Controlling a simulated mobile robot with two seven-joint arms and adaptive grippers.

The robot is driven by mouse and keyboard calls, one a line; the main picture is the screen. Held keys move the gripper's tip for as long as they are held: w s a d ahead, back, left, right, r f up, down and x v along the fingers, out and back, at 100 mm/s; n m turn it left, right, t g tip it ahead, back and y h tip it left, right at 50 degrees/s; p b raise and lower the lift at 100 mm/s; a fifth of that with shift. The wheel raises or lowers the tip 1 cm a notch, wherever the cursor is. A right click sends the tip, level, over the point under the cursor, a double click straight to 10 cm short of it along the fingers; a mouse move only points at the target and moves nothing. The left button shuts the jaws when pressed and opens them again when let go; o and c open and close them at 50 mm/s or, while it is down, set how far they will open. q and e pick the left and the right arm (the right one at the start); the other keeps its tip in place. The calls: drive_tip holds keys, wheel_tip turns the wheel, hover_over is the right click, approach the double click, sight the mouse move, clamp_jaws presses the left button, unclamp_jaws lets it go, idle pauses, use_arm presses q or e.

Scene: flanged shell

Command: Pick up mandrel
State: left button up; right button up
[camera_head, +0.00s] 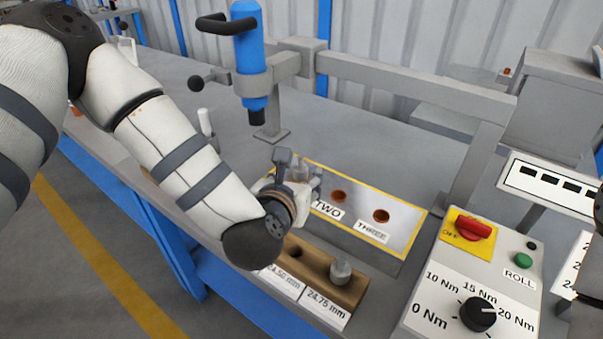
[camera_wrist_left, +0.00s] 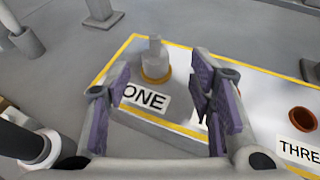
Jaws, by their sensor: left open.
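My left gripper (camera_head: 298,172) is open above the yellow-edged plate with labelled holes. In the left wrist view its two purple-padded fingers (camera_wrist_left: 162,100) stand apart with nothing between them. A grey metal piece with a narrow top (camera_wrist_left: 155,60) stands upright in hole ONE, just beyond the fingertips; I cannot tell if it is a mandrel. In the head view the gripper largely hides it. A grey mandrel-like piece (camera_head: 341,272) stands in the wooden rack (camera_head: 318,268), by the 24.75 mm label. The rack hole near the 24.50 mm label looks empty. My right gripper is not in view.
Holes TWO and THREE of the plate (camera_head: 398,245) are empty. A blue tool (camera_head: 251,60) hangs in a grey stand behind. A control box (camera_head: 478,275) with a red switch stands at right. A dark cylinder with a white ring (camera_wrist_left: 38,147) is at lower left in the wrist view.

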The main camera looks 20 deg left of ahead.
sight(300, 167)
use_arm(q)
drive_tip(key=x, duration=0.5)
drive_tip(key=shift+w+a+r, duration=0.2)
drive_tip(key=shift+w, duration=0.15)
clamp_jaws()
